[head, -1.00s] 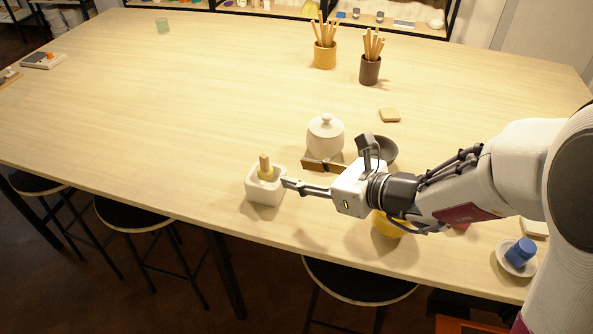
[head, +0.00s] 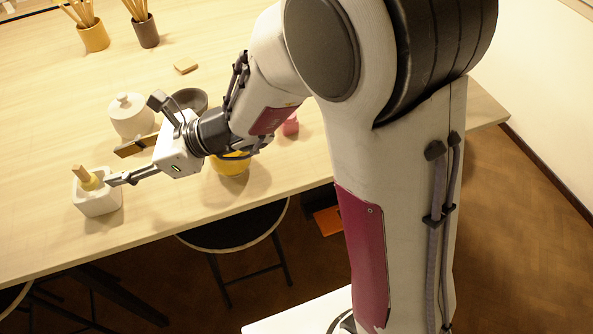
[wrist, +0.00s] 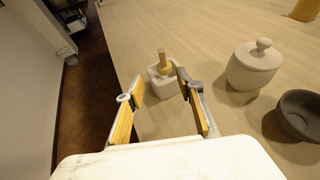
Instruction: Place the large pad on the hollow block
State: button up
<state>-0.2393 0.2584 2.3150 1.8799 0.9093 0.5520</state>
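A white square block (head: 97,203) with a hollow top stands near the table's front edge, and it also shows in the wrist view (wrist: 158,84). A yellow piece with a wooden handle (head: 84,176) stands in its hollow. A flat tan square pad (head: 186,66) lies farther back on the table; I cannot tell whether it is the large one. My gripper (head: 112,180) is low beside the block, on its right in the head view. In the wrist view its two fingers (wrist: 160,84) are apart with nothing held between them, the block showing beyond them.
A yellow container (head: 231,164) and a pink object (head: 291,125) are near my arm. Two tool cups (head: 94,37) stand at the back.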

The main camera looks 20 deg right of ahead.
jog(key=s+d+r+n+g+h, duration=0.35)
jog(key=s+d+n, duration=0.55)
jog(key=s+n, duration=0.35)
jog(key=s+d+r+n+t+h, duration=0.1)
jog(key=s+d+n+h, duration=0.3)
jog(key=d, duration=0.7)
jog(key=s+d+n+t+h, duration=0.3)
jog(key=s+d+n+h, duration=0.1)
jog(key=d, duration=0.7)
jog(key=shift+s+r+n+h, duration=0.15)
jog(key=shift+r+n+h, duration=0.3)
jog(key=shift+n, duration=0.2)
